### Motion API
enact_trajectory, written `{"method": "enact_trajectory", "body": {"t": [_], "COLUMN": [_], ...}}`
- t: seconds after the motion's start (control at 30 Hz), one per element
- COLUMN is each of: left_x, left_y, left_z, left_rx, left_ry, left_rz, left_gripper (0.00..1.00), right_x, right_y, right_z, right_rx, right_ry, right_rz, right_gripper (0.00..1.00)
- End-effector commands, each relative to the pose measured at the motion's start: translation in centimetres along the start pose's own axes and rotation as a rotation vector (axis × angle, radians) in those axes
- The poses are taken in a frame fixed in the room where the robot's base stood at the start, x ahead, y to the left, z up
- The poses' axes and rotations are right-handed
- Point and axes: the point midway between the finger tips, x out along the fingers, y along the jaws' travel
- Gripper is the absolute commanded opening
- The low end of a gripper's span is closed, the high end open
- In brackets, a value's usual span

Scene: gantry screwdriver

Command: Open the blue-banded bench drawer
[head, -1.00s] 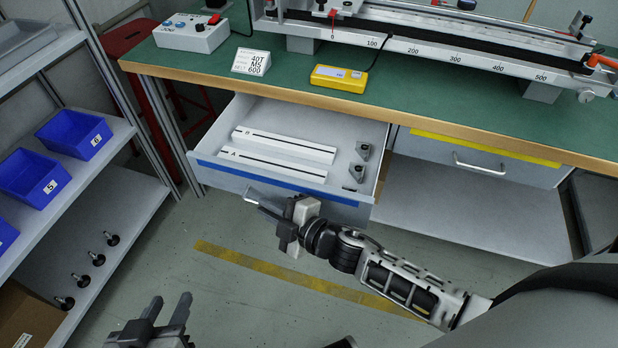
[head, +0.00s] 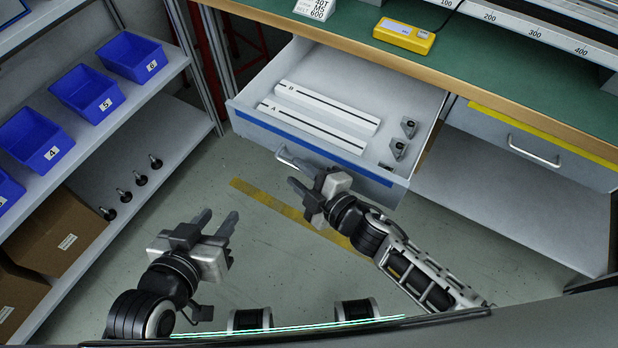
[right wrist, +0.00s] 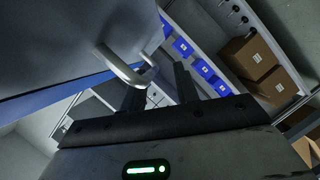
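The blue-banded drawer (head: 300,130) stands pulled out from under the bench, its inside showing. Its metal handle (head: 284,156) is on the front below the blue band; it also shows in the right wrist view (right wrist: 118,66). My right gripper (head: 300,188) is just in front of the drawer front, close beside the handle, and hides part of it. Its fingers are apart in the right wrist view (right wrist: 160,88), with the handle by the left finger; I cannot tell whether they touch. My left gripper (head: 209,226) is open and empty over the floor, left of the right one.
The drawer holds two white rails (head: 325,112) and small dark-holed brackets (head: 399,148). A shelf with blue bins (head: 88,92) stands left. A yellow-banded drawer (head: 530,140) is shut at right. The floor before the drawer is clear.

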Motion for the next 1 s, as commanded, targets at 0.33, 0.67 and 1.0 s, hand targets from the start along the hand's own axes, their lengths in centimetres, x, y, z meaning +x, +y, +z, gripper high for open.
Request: {"method": "enact_trajectory", "body": {"t": [0.33,0.67,1.0], "left_x": [-0.2,-0.3,-0.3], "left_y": [0.1,0.1,0.1], "left_z": [-0.4,-0.2,-0.3], "left_rx": [-0.001,-0.005,-0.005], "left_ry": [0.001,-0.011,-0.009], "left_rz": [0.000,0.001,0.000], "left_gripper": [0.36,0.36,0.36], "right_x": [-2.2,-10.1,-15.4], "right_y": [0.1,-0.1,-0.1], "right_z": [-0.1,0.0,0.0], "right_rx": [0.000,0.001,0.001], "right_ry": [0.001,-0.001,-0.002], "right_rz": [0.001,-0.004,-0.003], "right_gripper": [0.31,0.31,0.31]}}
